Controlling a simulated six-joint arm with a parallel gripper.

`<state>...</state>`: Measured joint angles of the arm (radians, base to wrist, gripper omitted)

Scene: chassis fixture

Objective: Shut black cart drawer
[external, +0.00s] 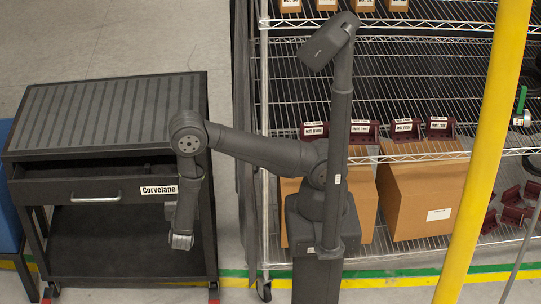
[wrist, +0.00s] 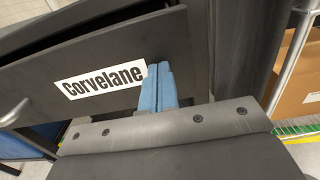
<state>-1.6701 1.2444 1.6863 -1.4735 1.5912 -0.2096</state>
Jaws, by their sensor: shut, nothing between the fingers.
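The black cart (external: 205,100) stands at the left in the external view, with a ribbed top. Its drawer (external: 50,190) is partly open: a dark gap shows between the drawer front and the cart top. The front has a silver handle (external: 95,199) and a white "Corvelane" label. In the wrist view the drawer front (wrist: 190,45) fills the upper middle. My gripper (wrist: 159,66) is shut and empty, its blue fingertips at the drawer front just right of the label (wrist: 103,78). Whether they touch it I cannot tell. In the external view my wrist hides the fingers.
A wire shelf rack (external: 400,60) with cardboard boxes (external: 422,195) and dark red parts stands to the right. A yellow post (external: 485,150) rises in front of it. A blue object (external: 8,215) is at the cart's left. The cart's lower shelf (external: 100,240) looks empty.

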